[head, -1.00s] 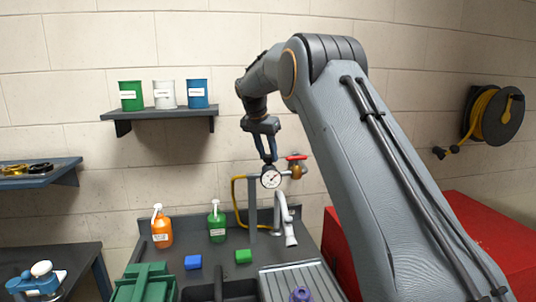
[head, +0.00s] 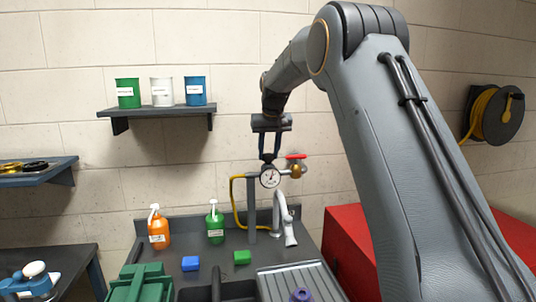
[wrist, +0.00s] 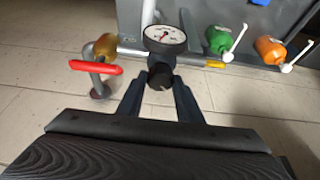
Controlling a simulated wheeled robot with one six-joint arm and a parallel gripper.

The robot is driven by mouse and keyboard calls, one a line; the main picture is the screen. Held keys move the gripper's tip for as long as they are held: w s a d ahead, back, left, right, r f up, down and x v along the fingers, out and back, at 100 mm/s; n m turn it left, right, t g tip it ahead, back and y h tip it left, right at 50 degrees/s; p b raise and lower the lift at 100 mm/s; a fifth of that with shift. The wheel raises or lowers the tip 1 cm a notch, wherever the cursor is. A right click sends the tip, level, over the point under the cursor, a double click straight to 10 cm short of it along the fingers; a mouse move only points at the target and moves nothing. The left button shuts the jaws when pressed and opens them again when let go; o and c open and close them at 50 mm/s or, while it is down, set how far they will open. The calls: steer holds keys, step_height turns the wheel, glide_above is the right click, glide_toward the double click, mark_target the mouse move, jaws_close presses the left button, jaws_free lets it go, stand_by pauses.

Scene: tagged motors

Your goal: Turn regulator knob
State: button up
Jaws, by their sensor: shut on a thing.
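The regulator has a round white dial gauge (head: 270,177), which also shows in the wrist view (wrist: 165,39). Its black knob (wrist: 160,80) sits just below the gauge in the wrist view. My gripper (head: 269,157) points down at the regulator in the head view. In the wrist view my gripper (wrist: 161,84) has one finger on each side of the knob, shut on it.
A red-handled valve (head: 296,157) with a brass body stands right beside the regulator. A yellow hose (head: 234,202) runs down its left side. A faucet (head: 282,215), a green bottle (head: 215,224) and an orange bottle (head: 158,231) stand on the counter below.

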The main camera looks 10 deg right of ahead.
steer(key=n, duration=0.2)
steer(key=n+y, duration=0.1)
steer(key=n+y+b, duration=0.1)
steer(key=n, duration=0.1)
steer(key=shift+w+d+n+g, duration=0.1)
steer(key=shift+d+n+g, duration=0.15)
steer(key=shift+n+g, duration=0.05)
steer(key=shift+n+g+y, duration=0.4)
steer(key=shift+n+y, duration=0.3)
steer(key=shift+n, duration=1.2)
steer(key=shift+d, duration=0.1)
steer(key=o, duration=1)
steer(key=shift+o, duration=0.2)
steer(key=b+v, duration=0.3)
steer(key=v, duration=0.5)
steer(key=shift+w, duration=0.15)
